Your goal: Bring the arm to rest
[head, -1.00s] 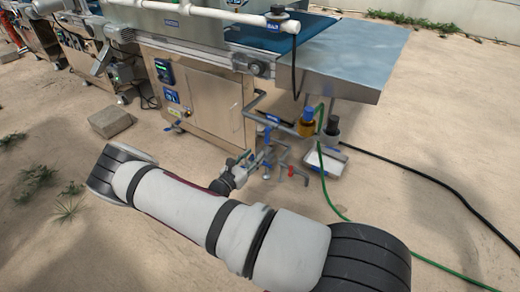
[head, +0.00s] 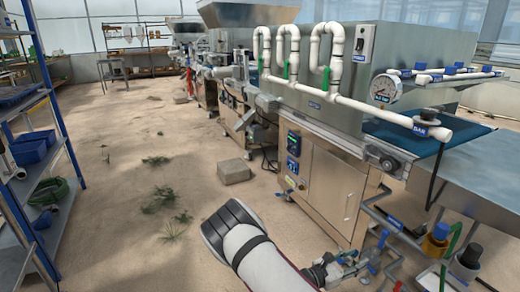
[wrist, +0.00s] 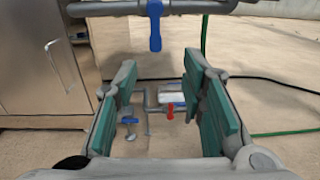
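My gripper (wrist: 160,110) is open in the wrist view, its two green-padded fingers apart with nothing between them. Beyond the gap show low pipes with a red-handled valve (wrist: 170,111) and a blue-handled valve (wrist: 129,121). Another blue valve handle (wrist: 155,24) hangs from a horizontal pipe near the top of the wrist view. In the head view my arm reaches from the bottom edge, and the gripper end (head: 328,272) is small and low beside the pipework at the seeder's foot. Whether it touches a pipe cannot be told there.
The steel seeder cabinet (head: 330,190) stands close to the arm. A green hose (head: 446,262) runs by the pump bottles at the right. A concrete block (head: 234,171) lies on the sandy floor. A shelf rack (head: 62,150) stands at the left, with open floor between.

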